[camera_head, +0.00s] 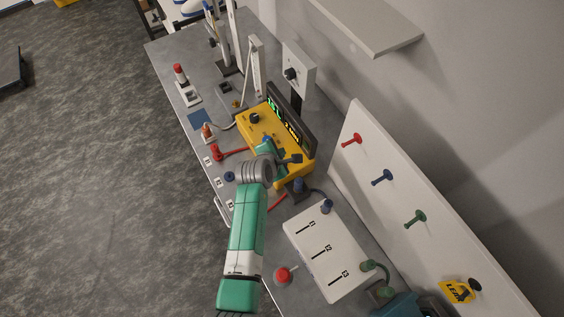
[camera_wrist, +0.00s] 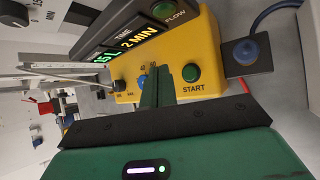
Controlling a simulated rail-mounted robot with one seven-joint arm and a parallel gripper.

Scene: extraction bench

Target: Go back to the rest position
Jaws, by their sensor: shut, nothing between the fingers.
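My gripper (camera_wrist: 157,86) is shut and empty, its green fingers together in the wrist view. In the head view my gripper (camera_head: 268,145) is over the near edge of the yellow control box, partly hidden by my own wrist. The fingers are beside the START button in the wrist view. I cannot tell whether they touch the box, which also shows in the head view (camera_head: 246,118).
A white box (camera_head: 325,252) with marked slots and a red button (camera_head: 283,274) stand near my arm. A white board (camera_head: 400,195) with red, blue and green pegs is at right. Stands and a shelf (camera_head: 375,28) are farther back.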

